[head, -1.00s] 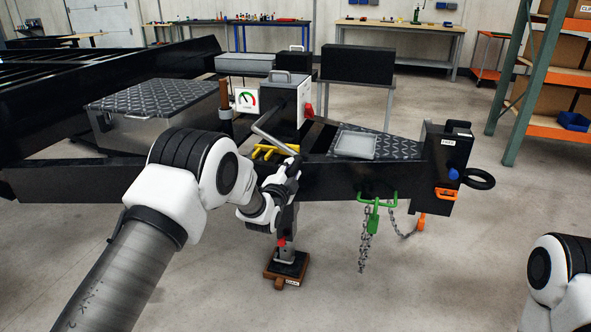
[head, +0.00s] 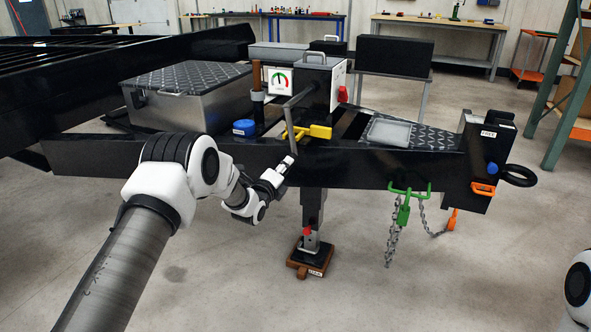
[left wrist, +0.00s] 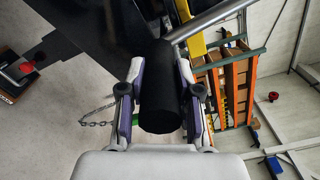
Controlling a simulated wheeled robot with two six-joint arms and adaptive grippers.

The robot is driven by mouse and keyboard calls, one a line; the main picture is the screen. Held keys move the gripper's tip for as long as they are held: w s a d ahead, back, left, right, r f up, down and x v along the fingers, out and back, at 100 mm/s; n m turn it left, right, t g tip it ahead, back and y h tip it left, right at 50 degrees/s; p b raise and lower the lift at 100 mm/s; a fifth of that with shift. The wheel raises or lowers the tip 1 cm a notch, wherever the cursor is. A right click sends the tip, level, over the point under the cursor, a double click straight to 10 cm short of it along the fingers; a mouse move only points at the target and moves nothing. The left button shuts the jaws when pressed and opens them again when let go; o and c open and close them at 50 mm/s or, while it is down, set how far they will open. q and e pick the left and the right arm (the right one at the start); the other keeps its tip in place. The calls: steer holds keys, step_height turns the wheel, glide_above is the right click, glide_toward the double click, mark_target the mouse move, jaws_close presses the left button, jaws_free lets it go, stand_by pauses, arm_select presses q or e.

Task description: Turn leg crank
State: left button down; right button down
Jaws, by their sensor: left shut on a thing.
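The landing leg (head: 312,208) stands upright under the black trailer frame, with a red pin and its foot on a brown wooden block (head: 297,270). The crank's grey bent rod (head: 290,118) hangs in front of the frame; it also shows in the left wrist view (left wrist: 208,20). My left gripper (head: 284,170) is at the rod's lower end, just left of the leg. In the left wrist view its fingers are shut around the black cylindrical crank grip (left wrist: 160,95). The grip is hard to make out in the head view. My right gripper is out of view.
A yellow handle (head: 312,132) and a blue cap (head: 244,127) sit on the frame near the crank. A green hook (head: 403,205) with chains hangs to the right. A gauge (head: 280,82) stands behind the crank. The floor in front is clear.

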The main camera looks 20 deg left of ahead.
arm_select(q)
steer(key=shift+w+a+m, duration=0.1)
steer(key=shift+a+m, duration=0.8)
steer(key=shift+a, duration=0.4)
steer(key=shift+r, duration=0.1)
steer(key=c, duration=0.8)
jaws_free()
steer(key=s, duration=1.2)
steer(key=shift+a, duration=0.2)
